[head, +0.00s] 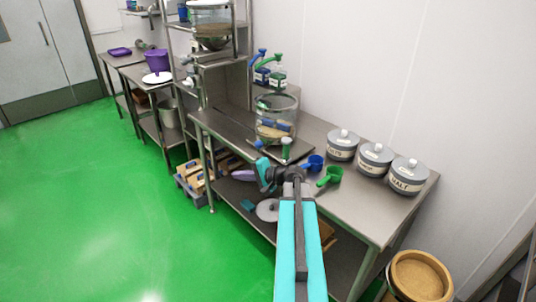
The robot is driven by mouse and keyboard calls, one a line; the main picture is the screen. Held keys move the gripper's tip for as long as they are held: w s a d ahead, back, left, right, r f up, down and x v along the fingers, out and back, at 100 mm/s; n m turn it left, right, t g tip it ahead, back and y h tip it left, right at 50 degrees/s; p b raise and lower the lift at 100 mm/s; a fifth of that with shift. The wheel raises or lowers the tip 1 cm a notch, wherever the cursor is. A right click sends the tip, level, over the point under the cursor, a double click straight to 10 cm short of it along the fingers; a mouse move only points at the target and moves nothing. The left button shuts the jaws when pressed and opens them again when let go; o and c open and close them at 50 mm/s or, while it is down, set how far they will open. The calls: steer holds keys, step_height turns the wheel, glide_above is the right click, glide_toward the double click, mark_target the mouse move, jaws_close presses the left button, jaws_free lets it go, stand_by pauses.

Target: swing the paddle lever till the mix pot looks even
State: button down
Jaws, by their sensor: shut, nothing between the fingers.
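A clear glass pot (290,103), which looks like the mix pot, stands upright on the steel bench. Something tan and blue shows low in or through it; I cannot tell how even the contents are. No lever is clearly made out. My gripper (262,168) is shut and empty, in front of the pot and over the bench's front edge. My turquoise arm hides part of the bench.
Blue (314,162) and green (331,175) scoops lie right of my gripper. Several grey lidded canisters (375,158) line the wall. Pump bottles (277,77) stand behind the pot. A steel rack (245,30) rises at left; a tan-topped bin (420,275) stands lower right. Green floor is clear at left.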

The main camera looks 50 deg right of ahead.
mark_target(262, 145)
steer(key=s+d+r+t+h+b, duration=0.1)
steer(key=s+d+r+b, duration=0.2)
steer(key=s+d, duration=0.3)
steer(key=s+d+r+m+t+h+b, duration=0.1)
steer(key=s+d+r+b, duration=0.2)
steer(key=d, duration=0.8)
steer(key=s+r, duration=0.2)
steer(key=s, duration=0.2)
steer(key=shift+s+m+t+h, duration=0.25)
steer(key=shift+m+t+h, duration=0.05)
steer(key=shift+h, duration=0.1)
steer(key=shift+a, duration=0.1)
steer(key=w+f+p, duration=0.1)
steer(key=w, duration=0.3)
steer(key=w+f, duration=0.1)
steer(key=w, duration=0.4)
steer(key=w+p, duration=0.1)
steer(key=w, duration=0.3)
steer(key=shift+w+a+f+p, duration=0.3)
steer(key=shift+w+f+p, duration=0.05)
steer(key=shift+w+f, duration=0.05)
steer(key=shift+s+d+h, duration=0.1)
steer(key=shift+h, duration=0.2)
